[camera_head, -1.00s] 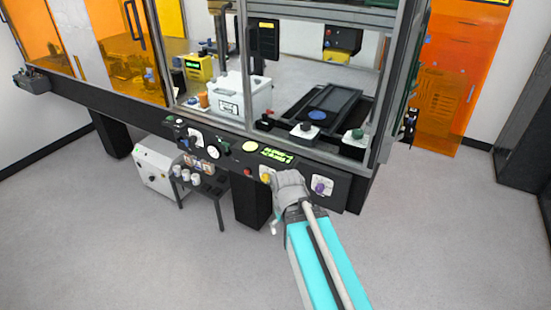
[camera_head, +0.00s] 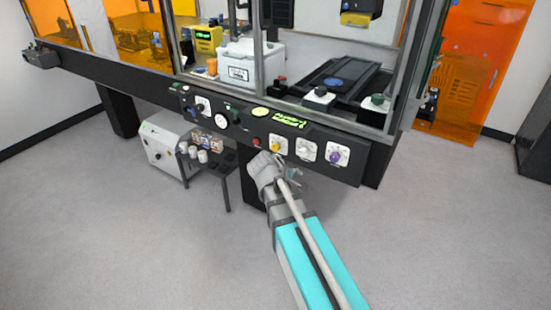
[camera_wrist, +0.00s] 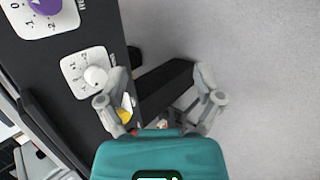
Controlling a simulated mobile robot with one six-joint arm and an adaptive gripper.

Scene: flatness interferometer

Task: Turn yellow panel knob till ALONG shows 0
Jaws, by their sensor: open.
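The yellow knob (camera_head: 276,146) sits on a white dial plate on the front panel, left of the white and purple knobs. In the wrist view only a bit of the yellow knob (camera_wrist: 126,112) shows, partly hidden behind the left finger. The green display (camera_head: 290,121) above the knobs is lit, but its text is too small to read. My gripper (camera_head: 265,168) is just below and left of the yellow knob in the head view. In the wrist view my gripper (camera_wrist: 160,88) has its fingers spread, with no knob between them.
The white knob (camera_head: 305,149) and purple knob (camera_head: 336,155) are to the right on the same panel. A red button (camera_head: 256,142) is close on the left. A small side table (camera_head: 220,165) with cups stands below. The floor in front is clear.

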